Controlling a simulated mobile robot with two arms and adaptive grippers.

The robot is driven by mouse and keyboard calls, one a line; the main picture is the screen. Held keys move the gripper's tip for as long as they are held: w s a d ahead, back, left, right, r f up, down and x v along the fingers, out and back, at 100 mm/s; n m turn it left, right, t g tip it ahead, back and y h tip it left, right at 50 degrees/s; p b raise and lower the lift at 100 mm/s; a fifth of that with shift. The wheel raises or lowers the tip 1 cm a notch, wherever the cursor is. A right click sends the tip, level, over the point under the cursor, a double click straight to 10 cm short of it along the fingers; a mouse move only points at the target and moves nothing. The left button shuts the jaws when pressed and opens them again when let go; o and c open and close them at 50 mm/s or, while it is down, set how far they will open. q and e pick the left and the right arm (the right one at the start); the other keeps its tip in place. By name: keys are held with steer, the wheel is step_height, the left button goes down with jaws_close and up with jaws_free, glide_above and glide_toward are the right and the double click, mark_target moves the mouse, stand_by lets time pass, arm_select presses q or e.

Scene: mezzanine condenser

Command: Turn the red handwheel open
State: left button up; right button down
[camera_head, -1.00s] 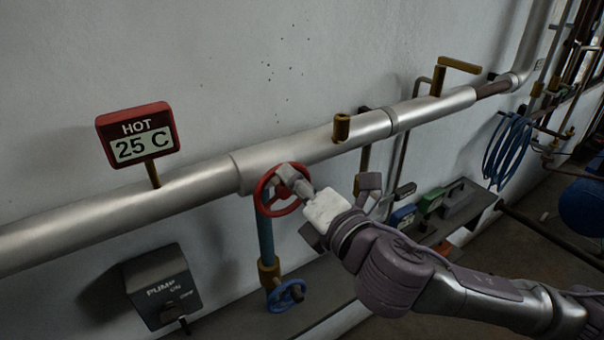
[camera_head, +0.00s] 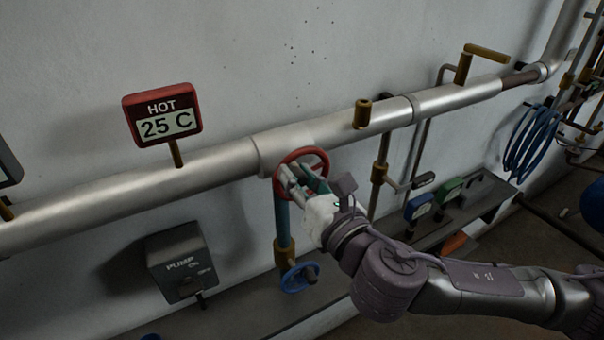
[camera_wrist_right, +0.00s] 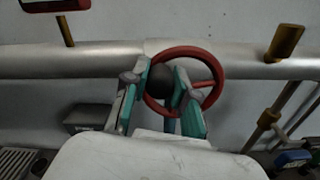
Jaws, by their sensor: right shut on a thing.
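The red handwheel (camera_head: 302,155) stands in front of the silver pipe, at the top of a blue vertical stem. It also shows in the right wrist view (camera_wrist_right: 196,53), with its rim whole and a dark hub. My right gripper (camera_head: 304,178) is at the wheel's lower left part. The exact contact is partly hidden by the fingers. My left gripper is not in view.
A HOT gauge reading 25 C (camera_head: 163,112) stands on the pipe (camera_head: 210,168) to the left. A grey PUMP box (camera_head: 182,263) is below it. A blue handwheel (camera_head: 300,277) sits low beneath the red one. Blue and green boxes (camera_head: 420,206) stand on a ledge at right.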

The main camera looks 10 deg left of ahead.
stand_by(0.5)
steer(key=c, duration=0.9)
jaws_free()
steer(key=shift+a+f, duration=0.1)
steer(key=shift+a, duration=0.05)
steer(key=v, duration=0.7)
steer(key=shift+s, duration=0.15)
